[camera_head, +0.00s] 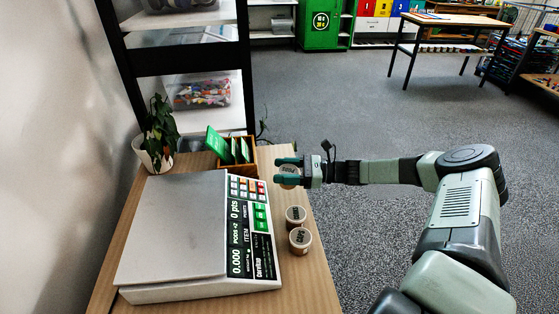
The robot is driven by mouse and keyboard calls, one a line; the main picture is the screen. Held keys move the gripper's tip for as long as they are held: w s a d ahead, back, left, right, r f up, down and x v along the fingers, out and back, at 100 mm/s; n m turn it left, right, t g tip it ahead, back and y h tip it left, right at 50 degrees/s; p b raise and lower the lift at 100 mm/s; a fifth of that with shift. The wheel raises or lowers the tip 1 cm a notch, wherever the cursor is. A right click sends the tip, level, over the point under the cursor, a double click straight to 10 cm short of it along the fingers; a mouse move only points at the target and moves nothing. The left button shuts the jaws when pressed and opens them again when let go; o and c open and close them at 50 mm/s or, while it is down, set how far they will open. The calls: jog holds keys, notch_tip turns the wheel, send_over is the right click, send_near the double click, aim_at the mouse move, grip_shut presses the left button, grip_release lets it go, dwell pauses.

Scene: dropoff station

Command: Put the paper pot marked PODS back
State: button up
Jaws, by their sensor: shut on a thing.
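My gripper (288,173) is at the right edge of the wooden table (322,283), its two green fingers closed around a small paper pot (290,180). Dark lettering shows on the lid of the held pot; it seems to read PODS, though it is small and partly covered by the fingers. Two more paper pots stand upright on the table nearer the camera, one (296,215) just behind the other (300,240). Their lids also carry dark labels, too small to read surely. I cannot tell whether the held pot touches the table.
A large weighing scale (180,228) with a button panel fills the table's middle. A wooden box (238,156) with green cards stands behind it. A potted plant (157,148) is at the back left, near a shelf rack (186,58). Open floor lies to the right.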

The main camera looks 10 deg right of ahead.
jog(key=shift+s+d+f+n+g, duration=0.15)
jog(key=shift+s+d+n+g, duration=0.15)
jog(key=shift+s+d+g, duration=0.15)
jog(key=shift+s+f, duration=0.1)
jog(key=shift+f, duration=3.25)
jog(key=shift+f, duration=0.55)
jog(key=o, duration=1.4)
jog(key=d, duration=0.3)
jog(key=s+d, duration=0.1)
jog(key=d, duration=0.6)
jog(key=shift+s+d, duration=0.2)
jog(key=shift+d, duration=0.2)
